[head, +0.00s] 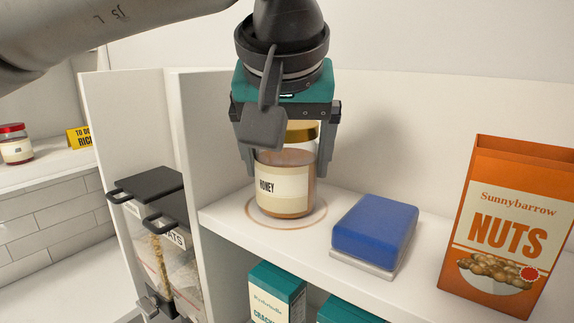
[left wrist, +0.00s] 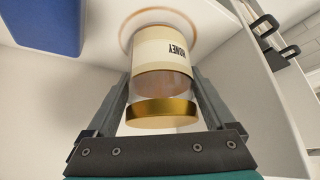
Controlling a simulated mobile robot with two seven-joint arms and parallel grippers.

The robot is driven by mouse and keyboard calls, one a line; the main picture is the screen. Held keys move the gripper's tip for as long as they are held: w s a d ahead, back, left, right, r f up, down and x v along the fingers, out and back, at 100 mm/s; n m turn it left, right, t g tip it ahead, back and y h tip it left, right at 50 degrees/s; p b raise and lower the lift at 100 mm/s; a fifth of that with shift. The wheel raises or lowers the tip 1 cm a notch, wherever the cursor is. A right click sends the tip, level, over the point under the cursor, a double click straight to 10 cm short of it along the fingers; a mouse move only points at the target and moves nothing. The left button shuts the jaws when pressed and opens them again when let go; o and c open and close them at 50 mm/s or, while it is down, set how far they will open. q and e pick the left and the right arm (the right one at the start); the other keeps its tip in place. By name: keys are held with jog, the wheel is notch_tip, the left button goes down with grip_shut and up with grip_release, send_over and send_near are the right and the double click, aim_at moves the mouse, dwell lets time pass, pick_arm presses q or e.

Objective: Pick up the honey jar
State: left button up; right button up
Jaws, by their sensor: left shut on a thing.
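The honey jar (head: 283,190) is a clear jar with a gold lid and a cream label reading HONEY. It is upright over a ring-marked round spot (head: 257,214) on the white shelf; I cannot tell whether its base touches the shelf. My left gripper (head: 288,165) comes down from above and is shut on the jar, one finger on each side. In the left wrist view the jar (left wrist: 162,75) sits between the two fingers, lid nearest the camera. My right gripper is not in view.
A blue block-shaped item (head: 374,228) lies close to the right of the jar. An orange nuts box (head: 508,228) stands further right. A white upright panel (head: 210,130) is on the left, with dispensers (head: 160,235) beyond it. Teal boxes (head: 277,294) are on the level below.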

pick_arm(q)
jog(key=shift+r, duration=0.1)
grip_shut()
